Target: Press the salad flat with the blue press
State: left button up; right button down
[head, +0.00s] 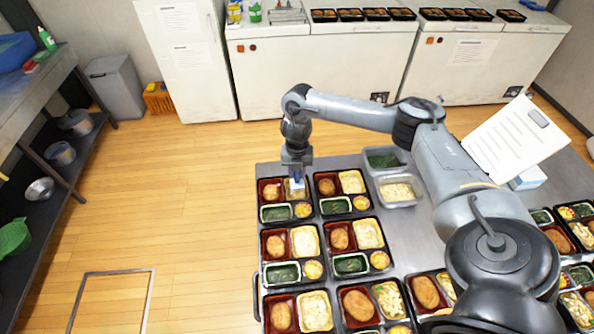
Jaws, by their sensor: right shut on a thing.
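My right gripper (297,170) points down over the far left bento tray (261,204) on the metal table. It is shut on the blue press (297,183), of which only a small part shows below the fingers. The press is over the pale salad (289,196) in that tray's upper right compartment. The press and fingers hide part of the salad, and I cannot tell whether the press touches it. The tray also holds a brown cutlet (271,191), a dark green side and a small orange side. My left gripper is not in view.
More filled bento trays stand close beside and nearer on the table (345,169). A container of pale salad (397,190) and one of dark greens (383,160) stand right of the far trays. A white sheet (515,138) stands at the table's far right.

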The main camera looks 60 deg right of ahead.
aim_at(297, 180)
jog(key=shift+f, duration=0.55)
jog(key=shift+f+b, duration=0.65)
jog(key=shift+f, duration=0.15)
jog(key=shift+f, duration=0.45)
jog(key=shift+d, duration=0.1)
dwell(0.7)
dwell(0.4)
jog(key=shift+f, duration=0.1)
jog(key=shift+f, duration=0.15)
dwell(0.8)
jog(key=shift+f, duration=0.1)
dwell(0.6)
jog(key=shift+f+p, duration=0.15)
jog(key=shift+p, duration=0.2)
dwell(0.3)
